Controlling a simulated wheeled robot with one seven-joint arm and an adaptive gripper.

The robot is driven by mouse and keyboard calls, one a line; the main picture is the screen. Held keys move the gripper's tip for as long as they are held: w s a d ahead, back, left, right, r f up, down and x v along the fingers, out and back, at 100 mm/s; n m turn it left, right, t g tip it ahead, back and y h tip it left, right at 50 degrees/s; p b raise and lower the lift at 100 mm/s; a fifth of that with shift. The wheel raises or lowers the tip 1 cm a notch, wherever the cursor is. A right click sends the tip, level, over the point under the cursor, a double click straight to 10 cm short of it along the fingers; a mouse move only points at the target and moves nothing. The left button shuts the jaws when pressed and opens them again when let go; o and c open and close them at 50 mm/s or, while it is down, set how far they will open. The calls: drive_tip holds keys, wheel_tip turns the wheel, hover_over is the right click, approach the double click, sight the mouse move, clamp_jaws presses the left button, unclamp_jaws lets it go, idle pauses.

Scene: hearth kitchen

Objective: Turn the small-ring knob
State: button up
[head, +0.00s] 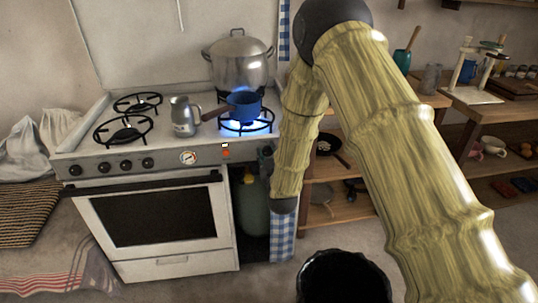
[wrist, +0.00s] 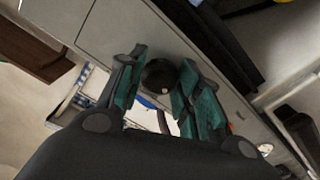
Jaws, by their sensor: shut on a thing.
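In the wrist view a round dark knob (wrist: 158,76) on the light stove panel sits between the teal pads of my gripper (wrist: 164,88). The gripper is shut on it, a pad on each side. Which way the knob is turned I cannot make out. In the head view my arm covers the right end of the stove front and hides most of the gripper. The stove (head: 160,190) has several dark knobs at the left of its panel. A blue flame (head: 238,125) burns at the front right ring.
A blue pan (head: 243,104) stands over the flame, with a large steel pot (head: 238,62) behind it. The left rings (head: 124,134) are bare and unlit. Wooden shelves (head: 330,175) stand to the right.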

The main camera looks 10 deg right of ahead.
idle(0.4)
drive_tip(key=o, duration=1)
drive_tip(key=shift+o, duration=0.2)
drive_tip(key=s, duration=1.2)
